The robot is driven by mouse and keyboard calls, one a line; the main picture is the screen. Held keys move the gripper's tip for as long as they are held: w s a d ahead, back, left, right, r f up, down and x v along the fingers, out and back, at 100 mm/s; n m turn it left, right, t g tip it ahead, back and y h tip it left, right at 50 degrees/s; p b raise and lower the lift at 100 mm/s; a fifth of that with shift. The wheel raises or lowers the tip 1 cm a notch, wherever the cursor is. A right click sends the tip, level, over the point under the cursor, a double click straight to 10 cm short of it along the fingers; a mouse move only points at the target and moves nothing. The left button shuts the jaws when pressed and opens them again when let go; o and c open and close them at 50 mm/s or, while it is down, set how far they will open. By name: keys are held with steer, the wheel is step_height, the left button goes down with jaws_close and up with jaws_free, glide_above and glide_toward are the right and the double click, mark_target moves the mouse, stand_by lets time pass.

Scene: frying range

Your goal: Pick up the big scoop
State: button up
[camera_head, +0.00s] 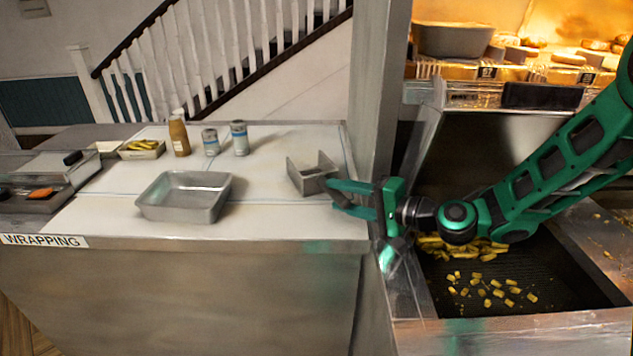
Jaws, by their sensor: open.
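A grey metal scoop (308,177), shaped like an open box with raised sides, sits on the white counter top (270,213) near its right end. It is the only scoop I can make out, and I cannot see a handle on it. My green gripper (334,195) comes in from the right, just right of and in front of the scoop. Its two fingers point left and are apart, with nothing between them. I cannot tell whether a fingertip touches the scoop.
A metal tray (185,217) stands left of the scoop. A brown bottle (180,138), two cans (240,140) and a carton of chips (141,150) stand behind. A post (378,90) rises behind my gripper. A fryer bin (515,270) holds chips at right.

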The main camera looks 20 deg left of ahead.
jaws_close()
steer(key=shift+r, duration=0.1)
